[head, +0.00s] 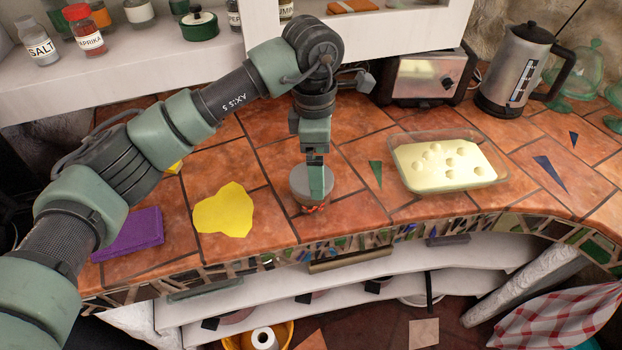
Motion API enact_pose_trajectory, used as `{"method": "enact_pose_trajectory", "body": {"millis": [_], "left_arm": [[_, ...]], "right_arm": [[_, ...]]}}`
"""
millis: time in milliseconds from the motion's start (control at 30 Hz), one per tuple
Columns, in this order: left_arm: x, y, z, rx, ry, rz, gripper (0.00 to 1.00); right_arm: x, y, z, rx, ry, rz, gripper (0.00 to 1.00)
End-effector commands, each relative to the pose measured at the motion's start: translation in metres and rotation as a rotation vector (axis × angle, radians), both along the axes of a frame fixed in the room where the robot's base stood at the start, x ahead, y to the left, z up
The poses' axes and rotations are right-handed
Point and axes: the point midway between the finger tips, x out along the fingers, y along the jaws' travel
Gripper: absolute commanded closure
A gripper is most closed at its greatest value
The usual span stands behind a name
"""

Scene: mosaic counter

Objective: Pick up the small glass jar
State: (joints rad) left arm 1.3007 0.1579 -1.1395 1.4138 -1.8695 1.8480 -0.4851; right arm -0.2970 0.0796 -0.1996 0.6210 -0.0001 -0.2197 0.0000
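A small jar (301,183) with a round grey lid stands on the terracotta tile counter near its front edge. Some red shows at its bottom. My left gripper (317,186) points straight down at the jar, with a green finger in front of the lid. The finger overlaps the jar in the picture, and I cannot tell whether it touches. The far finger is hidden, so I cannot tell whether the gripper is open or shut. My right gripper is not in view.
A clear dish of pale dough (448,165) lies to the right, with a toaster (425,75) and kettle (515,70) behind. Salt (38,45) and paprika (88,35) jars stand on the upper shelf.

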Motion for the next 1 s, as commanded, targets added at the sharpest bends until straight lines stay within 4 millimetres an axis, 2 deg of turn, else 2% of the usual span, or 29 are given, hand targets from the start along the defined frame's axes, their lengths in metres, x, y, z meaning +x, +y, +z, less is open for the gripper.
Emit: {"method": "enact_pose_trajectory", "body": {"millis": [67,167,367,533,700,967,1000], "left_arm": [[0.005,0.011,0.003,0.051,-0.016,0.006,0.00],[0.006,0.015,-0.003,0.068,-0.017,0.009,0.00],[0.007,0.014,-0.024,0.063,-0.014,0.007,0.00],[0.010,0.015,-0.048,0.063,-0.012,0.008,0.00],[0.011,0.014,-0.069,0.061,-0.016,0.006,0.00],[0.012,0.014,-0.073,0.061,-0.018,0.006,0.00],[0.012,0.014,-0.073,0.061,-0.018,0.006,0.08]], "right_arm": [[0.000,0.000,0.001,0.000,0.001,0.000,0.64],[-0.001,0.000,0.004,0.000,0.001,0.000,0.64],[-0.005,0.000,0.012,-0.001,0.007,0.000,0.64],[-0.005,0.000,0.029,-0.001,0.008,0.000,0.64],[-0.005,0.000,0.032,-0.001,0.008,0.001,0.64],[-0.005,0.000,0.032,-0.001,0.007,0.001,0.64],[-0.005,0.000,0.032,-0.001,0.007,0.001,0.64]]}}
